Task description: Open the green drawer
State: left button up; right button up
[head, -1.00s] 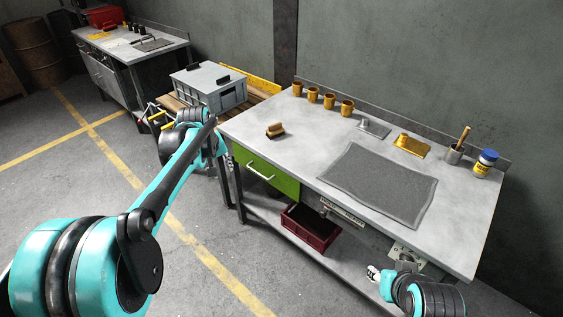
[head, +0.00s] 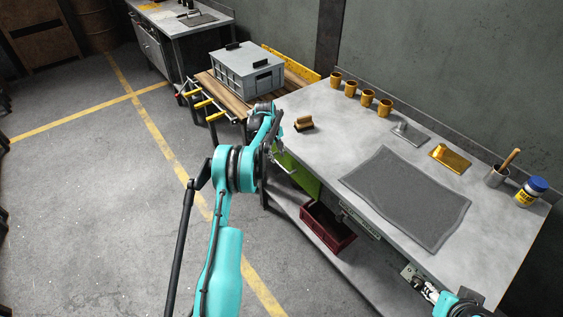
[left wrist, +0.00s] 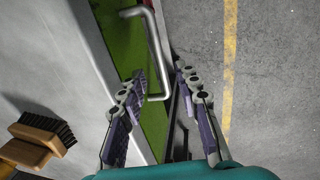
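The green drawer (head: 304,181) is under the left end of the grey workbench, its front flush with the bench as far as I can see. Its silver bar handle (left wrist: 153,45) shows in the left wrist view, and part of it in the head view (head: 286,164). My left gripper (left wrist: 161,82) is open, its two fingers apart on either side of the lower end of the handle. I cannot tell whether they touch it. In the head view my left arm hides part of the drawer. My right gripper (head: 424,289) is at the bench's front right, too small to read.
The workbench (head: 330,130) holds a wooden brush (head: 303,123), several brown cups, a grey mat (head: 405,195) and a blue-lidded jar (head: 530,191). A dark red bin (head: 328,228) sits on the lower shelf. A grey crate (head: 246,70) stands behind left. The floor at left is clear.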

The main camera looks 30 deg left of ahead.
aim_at(278, 163)
pick_arm(q)
jog(key=f, duration=0.3)
jog(key=f+b, duration=0.1)
jog(key=shift+w+d+f, duration=0.15)
jog(key=shift+w+f, duration=0.1)
jog(key=shift+w, duration=0.15)
grip_shut()
jog(key=shift+s, duration=0.15)
